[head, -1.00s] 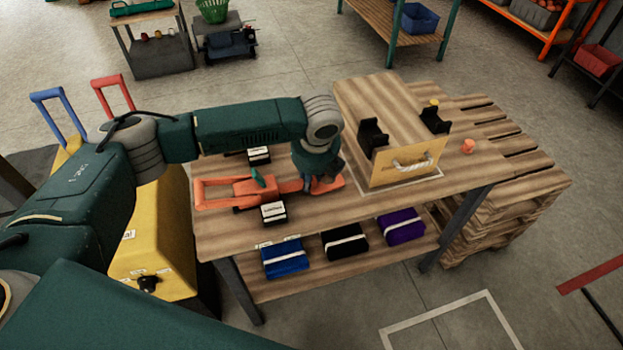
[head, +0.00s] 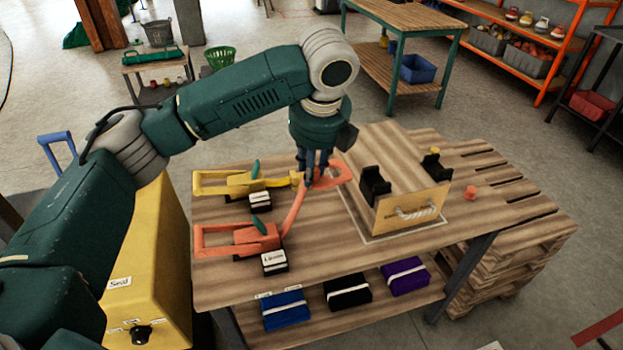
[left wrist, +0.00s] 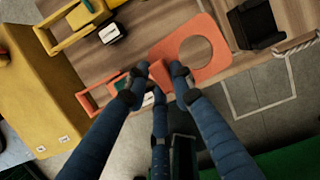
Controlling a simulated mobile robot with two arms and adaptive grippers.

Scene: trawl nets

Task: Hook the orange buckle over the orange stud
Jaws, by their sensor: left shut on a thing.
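The orange buckle (head: 332,177) is a flat plate with a large round hole. My left gripper (head: 316,180) is shut on its near-left end and holds it raised above the table. The wrist view shows the buckle (left wrist: 208,72) beyond the fingertips (left wrist: 157,74), with its hole clear. An orange strap (head: 294,212) slants up to it from the orange ratchet (head: 240,238) at the table's left front. The orange stud (head: 471,193) stands at the right, past the wooden box, well apart from the buckle. My right gripper is not in view.
The wooden box (head: 411,211) with black brackets (head: 375,186) and a rope handle stands between buckle and stud. A yellow strap and ratchet (head: 240,184) lie behind the orange one. A yellow stud (head: 435,151) shows beyond the box. The front table strip is clear.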

